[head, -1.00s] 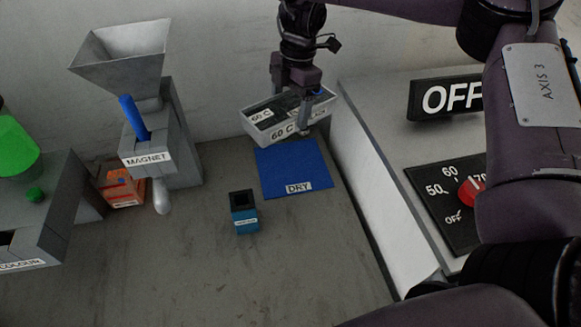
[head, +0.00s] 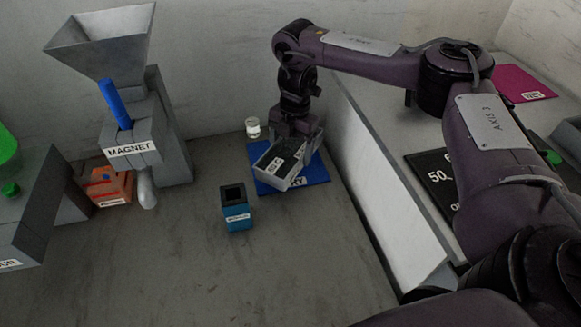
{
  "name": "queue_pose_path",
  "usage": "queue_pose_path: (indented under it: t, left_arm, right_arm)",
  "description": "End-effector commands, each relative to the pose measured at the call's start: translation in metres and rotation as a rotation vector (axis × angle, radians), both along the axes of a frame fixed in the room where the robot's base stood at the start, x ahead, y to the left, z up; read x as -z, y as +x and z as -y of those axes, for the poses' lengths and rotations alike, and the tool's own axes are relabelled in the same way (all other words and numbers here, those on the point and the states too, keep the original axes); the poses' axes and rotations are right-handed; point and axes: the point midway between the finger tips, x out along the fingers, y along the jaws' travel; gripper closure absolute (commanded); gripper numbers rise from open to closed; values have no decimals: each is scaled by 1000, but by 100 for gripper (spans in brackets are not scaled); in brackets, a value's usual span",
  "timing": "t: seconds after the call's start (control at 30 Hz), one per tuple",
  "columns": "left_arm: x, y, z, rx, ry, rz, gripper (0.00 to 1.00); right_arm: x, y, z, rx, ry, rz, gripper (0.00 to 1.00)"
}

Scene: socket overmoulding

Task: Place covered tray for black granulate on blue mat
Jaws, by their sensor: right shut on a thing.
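The covered tray (head: 270,174) is a light grey box with a dark top and a white "60 C" label. It is turned at an angle over the blue mat (head: 318,174), whose DRY label is partly covered by it. I cannot tell whether the tray touches the mat or hangs just above it. My right gripper (head: 300,142) is shut on the tray at its far right part, from above; its fingertips are partly hidden. My left gripper is not in view.
A teal container (head: 237,212) stands just left of the mat. A small white-lidded jar (head: 253,128) is behind the mat. A grey hopper with a MAGNET label (head: 131,149) and an orange box (head: 110,187) are at left.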

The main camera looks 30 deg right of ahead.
Motion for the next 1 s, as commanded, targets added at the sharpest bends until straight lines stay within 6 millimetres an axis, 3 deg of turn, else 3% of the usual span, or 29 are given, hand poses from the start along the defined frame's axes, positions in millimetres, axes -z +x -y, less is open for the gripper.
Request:
queue_pose_path:
  t: [0.43,0.87,0.9,1.0]
  left_arm:
    - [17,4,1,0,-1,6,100]
    - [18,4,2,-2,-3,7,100]
    - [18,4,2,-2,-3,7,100]
    - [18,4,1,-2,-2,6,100]
  right_arm:
    - [52,0,-1,1,2,1,62]
    - [58,1,0,0,1,2,62]
    - [59,0,0,0,1,1,20]
    - [59,0,0,0,1,1,7]
